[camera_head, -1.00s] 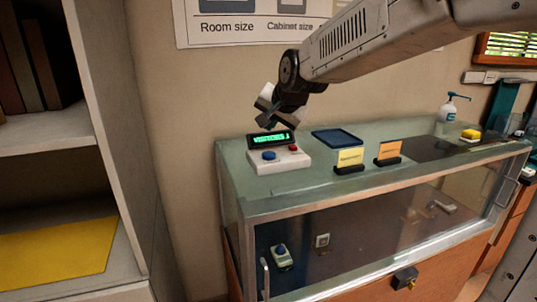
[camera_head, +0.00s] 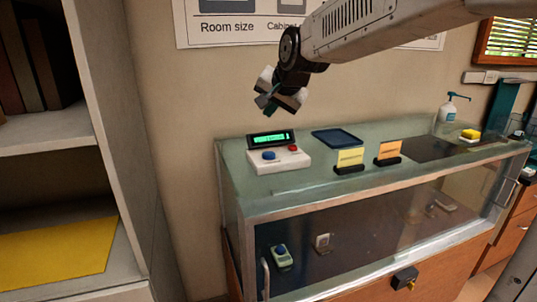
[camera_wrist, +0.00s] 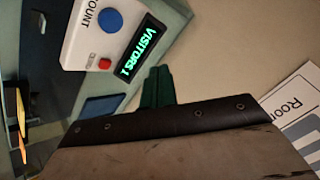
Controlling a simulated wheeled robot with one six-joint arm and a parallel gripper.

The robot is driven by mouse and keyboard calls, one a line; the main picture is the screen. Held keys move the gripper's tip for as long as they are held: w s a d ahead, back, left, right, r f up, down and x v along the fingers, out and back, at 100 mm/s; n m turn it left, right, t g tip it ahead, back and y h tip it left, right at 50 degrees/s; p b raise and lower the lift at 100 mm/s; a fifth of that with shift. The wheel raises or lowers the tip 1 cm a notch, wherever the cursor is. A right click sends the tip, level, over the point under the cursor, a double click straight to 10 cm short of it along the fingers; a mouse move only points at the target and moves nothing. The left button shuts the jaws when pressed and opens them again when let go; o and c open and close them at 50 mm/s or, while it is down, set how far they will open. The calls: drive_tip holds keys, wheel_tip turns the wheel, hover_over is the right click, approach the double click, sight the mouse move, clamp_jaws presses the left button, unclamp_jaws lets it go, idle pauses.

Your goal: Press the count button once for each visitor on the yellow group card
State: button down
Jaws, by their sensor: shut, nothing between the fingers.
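The counter box (camera_head: 280,158) is white and stands on the glass case's left end, with a blue count button (camera_head: 269,156), a smaller red button (camera_head: 293,148) and a lit green display (camera_head: 270,138). In the wrist view the display (camera_wrist: 137,48) reads "VISITORS 1", and the word COUNT is beside the blue button (camera_wrist: 110,20). The yellow card (camera_head: 350,157) stands in a black holder right of the box; its print is too small to read. My gripper (camera_head: 268,107) is shut and empty, in the air above the box, touching nothing. Its dark green fingertips (camera_wrist: 158,86) show in the wrist view.
An orange card (camera_head: 389,149) stands right of the yellow one. A dark blue tray (camera_head: 337,138) lies behind them. A pump bottle (camera_head: 449,111) and a yellow block (camera_head: 470,133) are at the far right. A shelf (camera_head: 110,150) stands at the left.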

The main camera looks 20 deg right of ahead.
sight(270, 155)
drive_tip(key=shift+f, duration=4.4)
drive_tip(key=shift+f, duration=0.45)
drive_tip(key=shift+f, duration=0.45)
drive_tip(key=shift+r, duration=0.9)
